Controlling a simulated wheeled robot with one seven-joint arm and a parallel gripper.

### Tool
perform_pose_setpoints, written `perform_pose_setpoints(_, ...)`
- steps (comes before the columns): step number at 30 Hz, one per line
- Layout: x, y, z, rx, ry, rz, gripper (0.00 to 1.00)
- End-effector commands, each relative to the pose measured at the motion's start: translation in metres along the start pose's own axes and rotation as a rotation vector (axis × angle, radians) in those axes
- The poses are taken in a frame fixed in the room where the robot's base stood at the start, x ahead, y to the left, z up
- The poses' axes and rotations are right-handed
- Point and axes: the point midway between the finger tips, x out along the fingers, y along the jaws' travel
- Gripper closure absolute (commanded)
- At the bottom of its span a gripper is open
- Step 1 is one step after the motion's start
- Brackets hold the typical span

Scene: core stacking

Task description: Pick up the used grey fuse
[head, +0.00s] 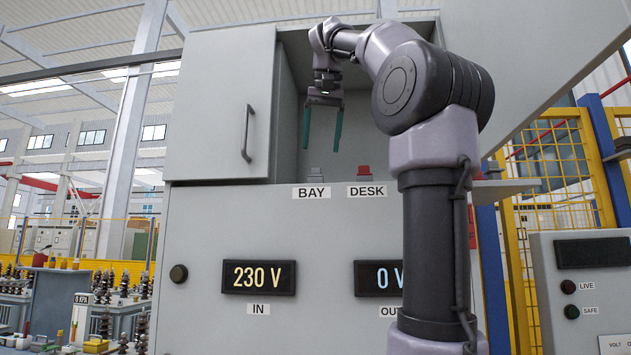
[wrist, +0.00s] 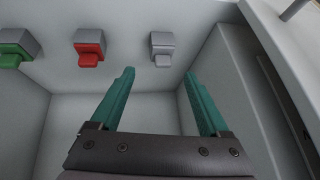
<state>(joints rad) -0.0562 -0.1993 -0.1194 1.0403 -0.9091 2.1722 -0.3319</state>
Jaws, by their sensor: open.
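The grey fuse (head: 317,170) sits in a grey holder on the cabinet's ledge, above the BAY label. In the wrist view the grey fuse (wrist: 162,60) lies beyond the fingertips, roughly in line with the gap between them. My gripper (head: 321,143) has two teal fingers pointing down inside the open cabinet, above the grey fuse and apart from it. In the wrist view my gripper (wrist: 160,73) is open with nothing between its fingers.
A red fuse (head: 364,170) sits to the right, above the DESK label; a green one (wrist: 14,50) shows only in the wrist view. The cabinet door (head: 222,105) is left of my gripper. Displays read 230 V (head: 258,276) and 0 V, partly hidden by my arm.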

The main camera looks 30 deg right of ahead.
Motion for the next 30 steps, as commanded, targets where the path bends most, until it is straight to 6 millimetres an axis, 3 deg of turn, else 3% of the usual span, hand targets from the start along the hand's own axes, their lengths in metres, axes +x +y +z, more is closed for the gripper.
perform_pose_setpoints(8, 0.024, -0.001, -0.002, -0.002, -0.001, -0.001, 0.21)
perform_pose_setpoints(16, 0.061, -0.002, -0.006, 0.000, -0.002, -0.001, 0.21)
perform_pose_setpoints(25, 0.066, -0.002, -0.006, 0.000, 0.000, -0.002, 0.21)
perform_pose_setpoints(30, 0.066, -0.002, -0.006, 0.000, 0.000, -0.002, 0.86)
